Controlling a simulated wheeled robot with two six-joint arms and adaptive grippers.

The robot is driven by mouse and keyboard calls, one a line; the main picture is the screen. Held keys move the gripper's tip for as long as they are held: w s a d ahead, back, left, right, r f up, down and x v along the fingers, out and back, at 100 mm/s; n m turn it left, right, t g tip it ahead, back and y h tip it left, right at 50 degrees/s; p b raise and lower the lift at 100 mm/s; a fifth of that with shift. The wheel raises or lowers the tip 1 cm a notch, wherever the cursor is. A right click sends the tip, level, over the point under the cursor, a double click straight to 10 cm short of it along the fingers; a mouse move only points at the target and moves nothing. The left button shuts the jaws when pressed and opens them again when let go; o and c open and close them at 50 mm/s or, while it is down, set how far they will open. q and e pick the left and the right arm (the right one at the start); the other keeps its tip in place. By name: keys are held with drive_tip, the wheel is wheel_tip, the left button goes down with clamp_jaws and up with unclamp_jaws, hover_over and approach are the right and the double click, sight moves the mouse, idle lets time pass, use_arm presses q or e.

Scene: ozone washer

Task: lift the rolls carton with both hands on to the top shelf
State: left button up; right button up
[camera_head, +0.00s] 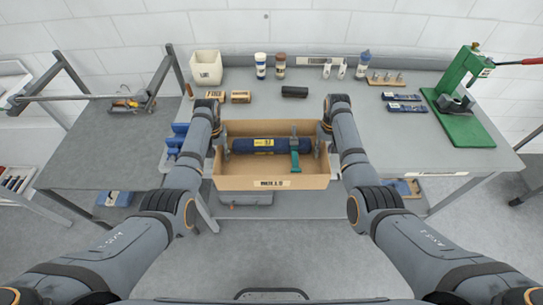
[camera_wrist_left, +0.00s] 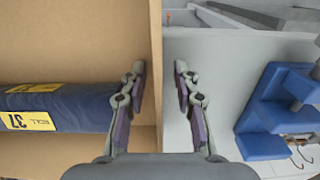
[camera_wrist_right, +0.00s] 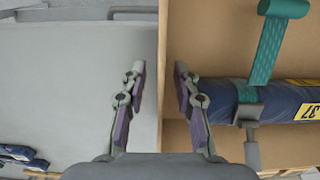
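The rolls carton (camera_head: 223,183), an open brown box labelled "ROLLS", is in front of me at the bench's front edge. I cannot tell what bears it. My left gripper (camera_wrist_left: 160,75) is open, with one finger inside and one outside the carton's left wall (camera_wrist_left: 156,40). My right gripper (camera_wrist_right: 160,75) straddles the right wall (camera_wrist_right: 163,40) likewise, open. Gaps show between fingers and walls. No separate top shelf is clearly identifiable.
The grey bench top (camera_head: 350,120) carries a white bin (camera_head: 206,67), several bottles, small boxes and a green press (camera_head: 462,85). A grey side table (camera_head: 100,150) is at left. A grey box (camera_head: 243,199) sits below the carton.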

sight(325, 144)
use_arm(q)
drive_tip(key=shift+c, duration=0.4)
use_arm(e)
drive_tip(key=shift+c, duration=0.4)
use_arm(q)
clamp_jaws()
use_arm(e)
clamp_jaws()
use_arm(q)
drive_tip(key=shift+r, duration=0.15)
use_arm(e)
drive_tip(key=shift+r, duration=0.15)
